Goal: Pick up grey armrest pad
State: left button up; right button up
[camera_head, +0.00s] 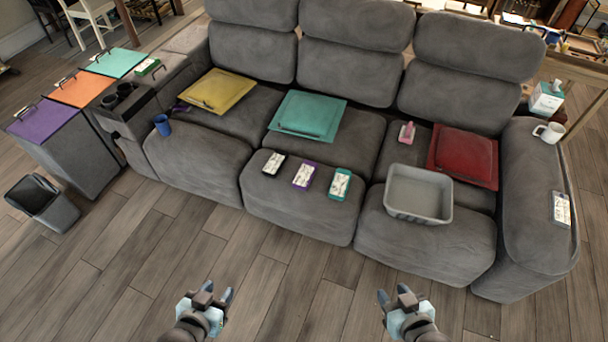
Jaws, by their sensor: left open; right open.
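I cannot single out a separate grey armrest pad. The grey sofa's right armrest (530,205) is broad and padded, with a white mug (549,132) and a small card-like item (561,208) on it. The left armrest (186,42) is also grey and padded, behind a console with dark cup holders (124,98). My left gripper (206,296) is open and empty, low in the picture in front of the sofa. My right gripper (400,294) is open and empty, to the right of it. Both are apart from the sofa.
A blue cup (162,125) sits at left. A waste bin (45,203) stands on the floor. The floor before the sofa is clear.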

aim_at(560, 208)
jog(key=z, duration=1.85)
jog(key=u, duration=0.5)
jog(key=i+l+u, duration=0.15)
jog(key=u, duration=0.2)
jog(key=i+l+u, duration=0.15)
jog(key=l+u, duration=0.2)
jog(key=i+l+u, duration=0.1)
jog(key=l+u, duration=0.25)
jog(key=i+l+u, duration=0.2)
jog(key=l, duration=0.3)
jog(key=l+u, duration=0.15)
jog(key=l, duration=0.35)
jog(key=i+l+u, duration=0.1)
jog(key=l, duration=0.95)
